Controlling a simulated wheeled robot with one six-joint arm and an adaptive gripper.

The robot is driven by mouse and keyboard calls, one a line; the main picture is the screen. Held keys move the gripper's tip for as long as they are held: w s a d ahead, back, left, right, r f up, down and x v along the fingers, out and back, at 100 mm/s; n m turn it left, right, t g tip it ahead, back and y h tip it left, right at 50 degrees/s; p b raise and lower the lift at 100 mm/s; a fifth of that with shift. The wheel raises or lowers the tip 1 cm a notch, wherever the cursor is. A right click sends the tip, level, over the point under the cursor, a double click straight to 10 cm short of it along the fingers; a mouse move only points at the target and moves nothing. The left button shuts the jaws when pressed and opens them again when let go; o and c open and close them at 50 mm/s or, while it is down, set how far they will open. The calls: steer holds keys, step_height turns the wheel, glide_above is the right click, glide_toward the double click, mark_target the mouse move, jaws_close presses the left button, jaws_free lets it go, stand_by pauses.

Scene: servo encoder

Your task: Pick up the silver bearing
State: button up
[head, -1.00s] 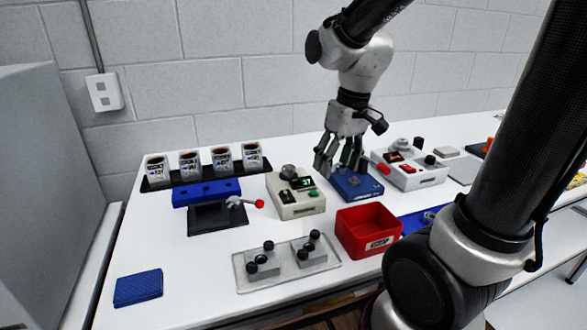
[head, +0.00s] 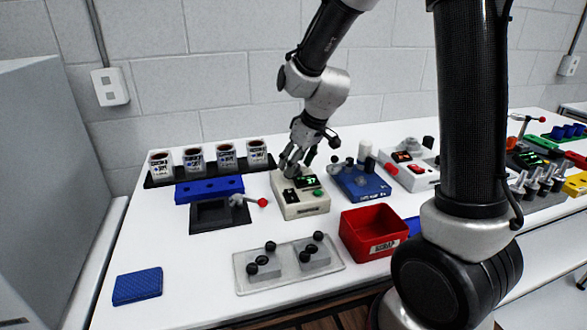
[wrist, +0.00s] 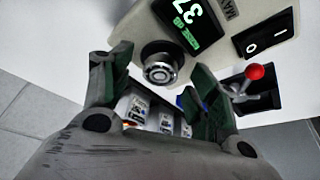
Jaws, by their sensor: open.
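The silver bearing (wrist: 160,70) is a short round metal piece with a dark ring and a hole. It sits on the beige device (head: 305,206) with a green display. In the head view my gripper hides most or all of it. My gripper (head: 294,167) is over the left back part of that device, pointing down. In the wrist view my gripper (wrist: 160,66) is open, with a green-padded finger on each side of the bearing. I cannot tell whether either finger touches it.
A blue device (head: 363,184) with metal parts stands close on the right. A red bin (head: 373,247) is in front of it. A dark tray with a red-tipped lever (head: 262,202) and a blue block (head: 209,188) stand on the left.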

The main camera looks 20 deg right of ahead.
steer(key=shift+f, duration=0.15)
steer(key=shift+c, duration=0.2)
steer(key=c, duration=1.2)
steer(key=shift+o, duration=0.2)
